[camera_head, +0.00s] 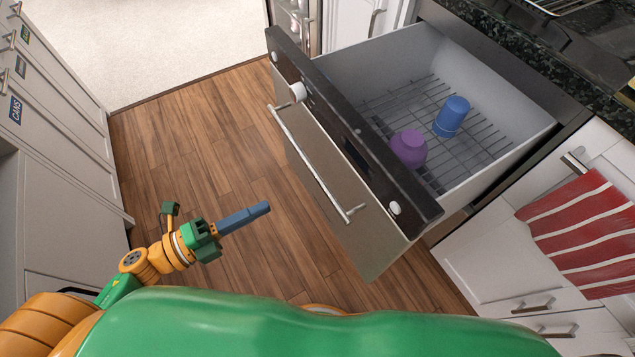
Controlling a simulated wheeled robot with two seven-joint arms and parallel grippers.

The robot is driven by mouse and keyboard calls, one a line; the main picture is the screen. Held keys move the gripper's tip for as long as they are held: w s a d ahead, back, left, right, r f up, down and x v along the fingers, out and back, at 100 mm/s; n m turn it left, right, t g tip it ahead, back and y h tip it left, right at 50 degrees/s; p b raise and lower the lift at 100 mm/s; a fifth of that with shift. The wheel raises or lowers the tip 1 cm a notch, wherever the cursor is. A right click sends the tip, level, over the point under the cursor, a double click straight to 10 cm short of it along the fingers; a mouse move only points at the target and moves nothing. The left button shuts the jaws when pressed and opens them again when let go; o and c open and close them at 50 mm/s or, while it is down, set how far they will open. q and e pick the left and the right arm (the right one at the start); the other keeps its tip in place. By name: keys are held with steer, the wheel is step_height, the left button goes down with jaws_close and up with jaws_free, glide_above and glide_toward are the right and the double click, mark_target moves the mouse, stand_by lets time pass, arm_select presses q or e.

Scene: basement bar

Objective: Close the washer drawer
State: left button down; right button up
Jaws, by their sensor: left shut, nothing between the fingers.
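The washer drawer (335,180) is pulled open from the counter on the right, its steel front and dark top edge facing me. A long bar handle (312,165) runs across the front. Inside, on a wire rack (475,140), are a blue cup (452,116) and a purple cup (409,149). My left gripper (268,208) is shut and empty, over the floor to the left of the drawer front and apart from it. My right gripper is not in view.
Grey cabinets (60,120) with handles and labels line the left. A red striped towel (585,235) hangs on the white cabinets at right. A dark stone counter (500,30) is behind the drawer. Wooden floor (190,130) is clear between the cabinets and the drawer.

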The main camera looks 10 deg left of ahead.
mark_target(330, 174)
arm_select(q)
steer(key=p+x, duration=0.1)
steer(key=x, duration=1.1)
steer(key=shift+w+d+r, duration=0.1)
steer(key=shift+w+d, duration=0.15)
steer(key=shift+d, duration=0.05)
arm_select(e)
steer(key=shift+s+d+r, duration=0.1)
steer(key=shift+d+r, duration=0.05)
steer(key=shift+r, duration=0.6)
